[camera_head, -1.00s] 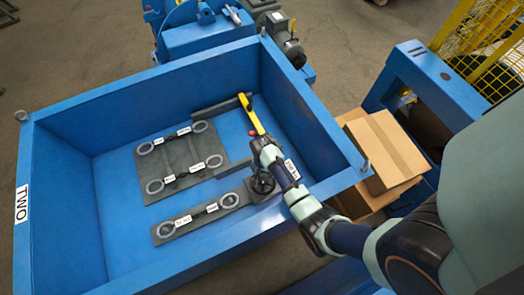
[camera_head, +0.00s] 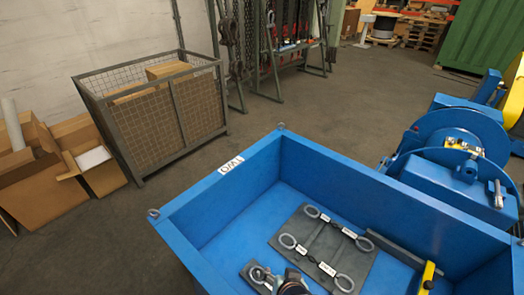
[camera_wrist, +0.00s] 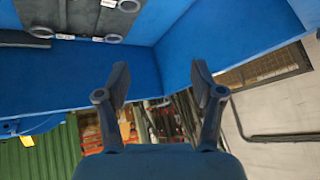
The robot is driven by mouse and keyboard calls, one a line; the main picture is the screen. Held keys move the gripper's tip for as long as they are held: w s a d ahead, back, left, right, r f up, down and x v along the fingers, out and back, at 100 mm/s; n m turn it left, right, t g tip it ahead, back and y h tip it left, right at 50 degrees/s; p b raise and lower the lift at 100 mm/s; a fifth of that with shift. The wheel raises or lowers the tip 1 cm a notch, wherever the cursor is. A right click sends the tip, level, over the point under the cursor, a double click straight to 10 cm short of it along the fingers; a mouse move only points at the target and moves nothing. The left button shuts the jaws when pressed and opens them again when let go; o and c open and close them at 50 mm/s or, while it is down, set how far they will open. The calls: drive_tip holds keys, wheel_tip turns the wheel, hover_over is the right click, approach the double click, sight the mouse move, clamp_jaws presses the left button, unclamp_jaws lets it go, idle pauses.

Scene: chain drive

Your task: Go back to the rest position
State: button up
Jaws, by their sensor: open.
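My gripper (camera_wrist: 160,84) is open in the wrist view, with nothing between its two spread fingers. Behind the fingers are the walls of the blue bin (camera_wrist: 190,45). Inside the bin, a grey plate (camera_head: 322,243) carries labelled chain pieces with rings. A second plate (camera_head: 247,276) is partly cut off and partly covered by my arm. A yellow-handled tool (camera_head: 428,272) is at the bin's right side.
A mesh crate (camera_head: 160,118) with cardboard boxes stands beyond the bin at left. Open cartons (camera_head: 90,160) stand farther left. A blue machine (camera_head: 450,160) is at right. A rack with hanging chains (camera_head: 290,45) is at the back. Floor between crate and bin is clear.

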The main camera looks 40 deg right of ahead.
drive_tip(key=w+a+r+n+t+y, duration=0.25)
drive_tip(key=a+r+n, duration=0.25)
drive_tip(key=a+r, duration=0.55)
drive_tip(key=w+a+r+n+t+y, duration=0.15)
drive_tip(key=a+r+n+t, duration=0.3)
drive_tip(key=a+r, duration=0.65)
wheel_tip(320, 180, up, 18)
drive_tip(key=a+p, duration=0.2)
drive_tip(key=p, duration=2)
drive_tip(key=shift+s+g, duration=0.3)
drive_tip(key=shift+g, duration=0.1)
drive_tip(key=shift+f+n, duration=0.15)
drive_tip(key=shift+n, duration=0.1)
wheel_tip(320, 180, down, 57)
drive_tip(key=b, duration=5.7)
drive_tip(key=shift+a, duration=0.15)
drive_tip(key=shift+f, duration=0.1)
